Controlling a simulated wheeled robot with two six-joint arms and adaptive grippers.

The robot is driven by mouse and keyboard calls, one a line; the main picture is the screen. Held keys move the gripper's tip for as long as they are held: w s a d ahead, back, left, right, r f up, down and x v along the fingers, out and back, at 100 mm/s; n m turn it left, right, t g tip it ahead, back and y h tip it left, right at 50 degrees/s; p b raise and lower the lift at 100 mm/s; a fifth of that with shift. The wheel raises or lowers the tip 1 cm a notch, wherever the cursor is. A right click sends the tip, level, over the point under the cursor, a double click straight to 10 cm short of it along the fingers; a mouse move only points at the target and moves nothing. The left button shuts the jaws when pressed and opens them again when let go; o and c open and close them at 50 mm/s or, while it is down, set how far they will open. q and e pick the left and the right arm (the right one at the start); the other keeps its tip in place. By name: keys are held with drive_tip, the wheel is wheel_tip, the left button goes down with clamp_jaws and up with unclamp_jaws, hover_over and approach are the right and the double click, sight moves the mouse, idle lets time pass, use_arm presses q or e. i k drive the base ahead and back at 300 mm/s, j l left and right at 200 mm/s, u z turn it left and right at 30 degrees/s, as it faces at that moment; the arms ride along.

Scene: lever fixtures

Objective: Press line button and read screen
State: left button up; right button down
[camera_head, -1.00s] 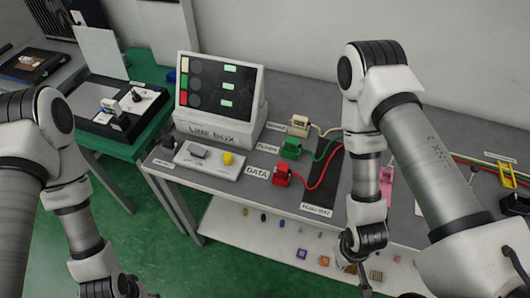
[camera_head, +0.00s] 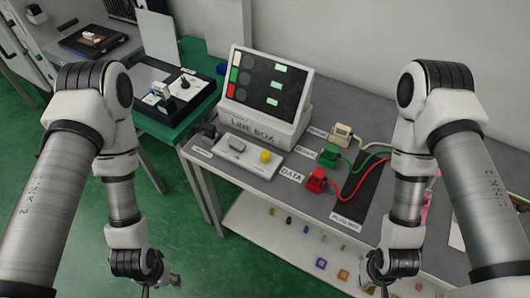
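The line box (camera_head: 266,100) stands at the back of the grey table, its dark screen (camera_head: 268,82) showing white, green and red squares at left, dark round spots and several pale green labels. In front of it lies a white panel (camera_head: 245,158) with a yellow round button (camera_head: 265,156) and a grey switch (camera_head: 237,145). My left gripper (camera_head: 160,288) hangs low at the left, off the table's front. My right gripper (camera_head: 378,290) hangs low at the right, in front of the table. Both are apart from the panel; their fingertips are too small and cut off to judge.
White, green (camera_head: 328,155) and red (camera_head: 316,180) plugs with cables sit right of the panel, beside a dark plug mat (camera_head: 362,190). A lower shelf (camera_head: 270,232) holds several small items.

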sight(265, 155)
drive_tip(key=i+j+z, duration=0.2)
drive_tip(key=j+z, duration=0.15)
drive_tip(key=j, duration=0.4)
drive_tip(key=i+j+z, duration=0.1)
drive_tip(key=j+z, duration=0.25)
drive_tip(key=j, duration=0.4)
drive_tip(key=j+z, duration=0.35)
drive_tip(key=j, duration=0.45)
